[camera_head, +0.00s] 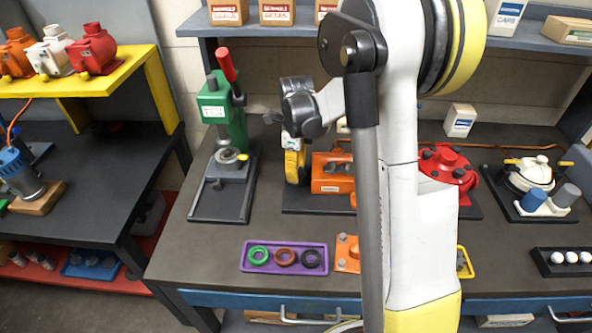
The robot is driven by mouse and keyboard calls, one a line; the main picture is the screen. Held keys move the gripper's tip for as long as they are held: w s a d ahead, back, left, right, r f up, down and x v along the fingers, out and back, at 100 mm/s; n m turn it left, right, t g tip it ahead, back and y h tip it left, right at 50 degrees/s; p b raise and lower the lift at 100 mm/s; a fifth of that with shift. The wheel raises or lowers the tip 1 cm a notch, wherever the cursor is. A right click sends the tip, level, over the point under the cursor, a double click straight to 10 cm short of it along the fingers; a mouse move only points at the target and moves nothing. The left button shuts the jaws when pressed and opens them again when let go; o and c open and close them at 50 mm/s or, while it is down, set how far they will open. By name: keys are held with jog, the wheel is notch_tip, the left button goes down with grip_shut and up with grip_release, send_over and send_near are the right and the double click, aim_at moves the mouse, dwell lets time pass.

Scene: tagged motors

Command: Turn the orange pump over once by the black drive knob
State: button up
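An orange pump housing (333,172) sits on a dark base plate (300,200) in the middle of the bench. My arm hides its right part. No black drive knob can be made out; my wrist and arm may cover it. My gripper (294,172) is at the housing's left end, pointing down, below the dark wrist joint. Its yellow and black body overlaps the left end of the plate. The fingertips are too small and covered to show whether they are open or shut, or whether they touch anything.
A green press (221,112) stands to the left. A purple tray (285,257) with rings lies in front. A red round housing (447,168) is right of my arm. A white lidded unit (534,175) is further right. Orange, white and red motors stand on a yellow shelf (110,78).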

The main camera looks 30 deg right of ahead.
jog(key=shift+c, duration=0.5)
jog(key=shift+n, duration=0.3)
jog(key=n, duration=0.5)
jog(key=shift+s, duration=0.1)
jog(key=n, duration=0.6)
jog(key=shift+s+n, duration=0.1)
jog(key=shift+n, duration=0.3)
jog(key=o, duration=1.2)
jog(key=shift+a, duration=0.1)
